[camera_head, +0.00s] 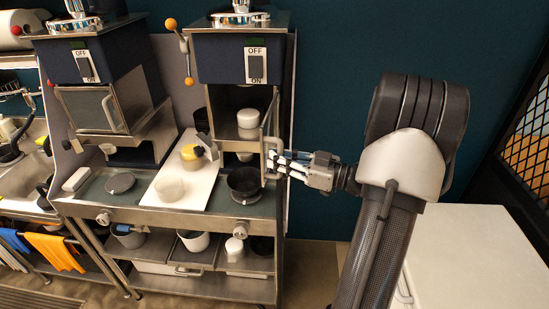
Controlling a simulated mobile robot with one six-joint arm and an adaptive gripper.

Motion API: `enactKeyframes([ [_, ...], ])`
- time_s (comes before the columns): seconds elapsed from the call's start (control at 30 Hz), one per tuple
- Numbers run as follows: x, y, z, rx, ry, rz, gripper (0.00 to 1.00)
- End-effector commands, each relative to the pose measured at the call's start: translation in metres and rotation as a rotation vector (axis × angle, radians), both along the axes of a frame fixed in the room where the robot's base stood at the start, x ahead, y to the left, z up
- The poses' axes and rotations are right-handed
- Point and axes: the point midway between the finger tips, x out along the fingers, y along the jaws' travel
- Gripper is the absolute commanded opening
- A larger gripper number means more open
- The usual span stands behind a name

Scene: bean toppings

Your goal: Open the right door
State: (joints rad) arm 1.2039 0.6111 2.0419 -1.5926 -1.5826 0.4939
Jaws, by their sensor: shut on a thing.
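The right machine is a dark blue cabinet (215,60) with an OFF/ON switch. Its right door (270,120) stands swung out and is seen nearly edge-on at the right side of the opening. White and dark containers (248,122) show inside. The door has a pale vertical handle (265,148) at its outer edge. My gripper (274,160) comes in from the right and its fingers are shut on this handle. The exact finger contact is small and partly hidden.
The left machine's door (92,110) is shut. On the counter are a white board (203,188), a pale bowl (170,189), a dark bowl (244,184) and a grey disc (121,183). Pots stand on the shelf below. A white cabinet (470,265) is at the right.

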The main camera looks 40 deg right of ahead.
Motion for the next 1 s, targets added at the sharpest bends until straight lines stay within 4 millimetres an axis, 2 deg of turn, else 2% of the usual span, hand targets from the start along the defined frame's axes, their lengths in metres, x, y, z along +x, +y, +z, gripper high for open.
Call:
enactKeyframes([
  [0.47,-0.0015,-0.0006,0.0001,0.005,0.001,0.003,0.00],
  [0.5,-0.0015,-0.0006,0.0001,0.005,0.001,0.003,0.11],
  [0.67,-0.0013,-0.0008,0.0000,0.004,0.002,0.002,0.21],
  [1.0,-0.0038,-0.0026,-0.0001,0.001,0.000,0.000,0.21],
])
